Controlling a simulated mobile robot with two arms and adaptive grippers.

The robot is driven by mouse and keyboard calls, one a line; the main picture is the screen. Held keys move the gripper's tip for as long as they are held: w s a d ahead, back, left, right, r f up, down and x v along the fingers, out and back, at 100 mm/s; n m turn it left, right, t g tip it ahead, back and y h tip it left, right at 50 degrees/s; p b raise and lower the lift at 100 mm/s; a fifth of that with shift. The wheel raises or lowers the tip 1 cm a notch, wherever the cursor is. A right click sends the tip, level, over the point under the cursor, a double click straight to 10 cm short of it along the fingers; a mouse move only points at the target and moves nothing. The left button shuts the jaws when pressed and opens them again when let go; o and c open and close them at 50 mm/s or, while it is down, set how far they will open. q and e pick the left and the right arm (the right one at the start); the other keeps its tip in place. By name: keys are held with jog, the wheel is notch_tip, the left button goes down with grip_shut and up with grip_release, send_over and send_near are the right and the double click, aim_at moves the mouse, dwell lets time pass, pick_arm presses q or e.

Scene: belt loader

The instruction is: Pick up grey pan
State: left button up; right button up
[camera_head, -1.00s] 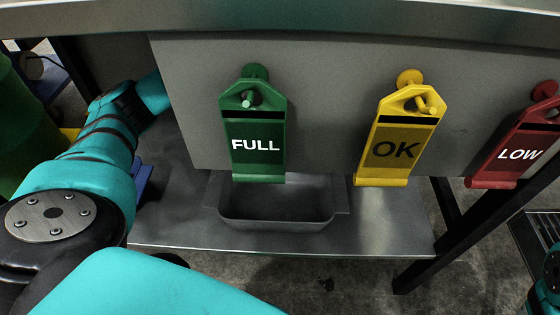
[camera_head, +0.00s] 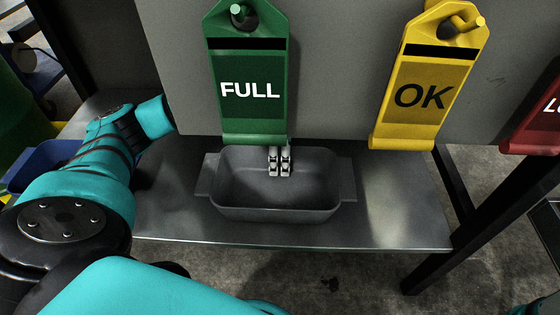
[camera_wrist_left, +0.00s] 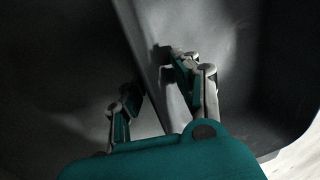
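The grey pan (camera_head: 275,203), a rectangular tub with a handle at each end, stands on a metal shelf below the hanging signs. My left gripper (camera_head: 279,167) shows beneath the green sign, at the pan's back wall and over its inside; the sign and panel hide the rest of the hand. In the left wrist view, the two fingers (camera_wrist_left: 153,88) are apart, with dark grey pan surfaces (camera_wrist_left: 230,40) around and below them. I cannot tell whether they touch the pan. My right gripper is not in view.
The green FULL sign (camera_head: 247,70) and yellow OK sign (camera_head: 432,75) hang on the grey panel (camera_head: 340,60) just above the pan. The metal shelf (camera_head: 395,200) is bare right of the pan. A blue bin (camera_head: 40,157) is at left; a dark leg (camera_head: 455,235) stands at right.

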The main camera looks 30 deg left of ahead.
pick_arm(q)
jog(key=shift+c, duration=0.4)
grip_shut()
jog(key=shift+s+d, duration=0.1)
